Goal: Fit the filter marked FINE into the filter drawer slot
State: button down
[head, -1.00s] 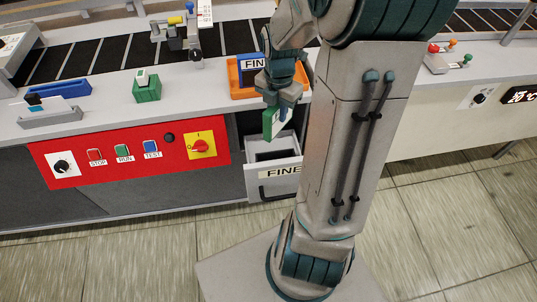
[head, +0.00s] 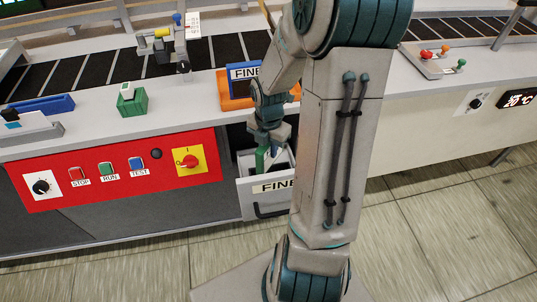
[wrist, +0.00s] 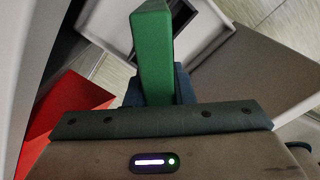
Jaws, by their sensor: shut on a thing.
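My gripper (head: 268,150) is shut on a green filter (head: 262,158) and holds it upright at the mouth of an open drawer labelled FINE (head: 268,193). The filter's lower end appears to be at or just inside the drawer opening; its exact depth is hidden. In the wrist view the green filter (wrist: 152,60) points away from the jaws, with part of the pale drawer (wrist: 110,25) beyond it. No marking on the held filter can be read. My arm hides the drawer's right side.
A red control panel (head: 110,182) is left of the drawer.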

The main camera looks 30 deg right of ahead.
aim_at(269, 155)
jog(key=shift+f, duration=1.15)
jog(key=shift+f+b, duration=0.4)
jog(key=shift+f, duration=0.25)
jog(key=c, duration=1.3)
grip_release()
jog(key=shift+o, duration=0.2)
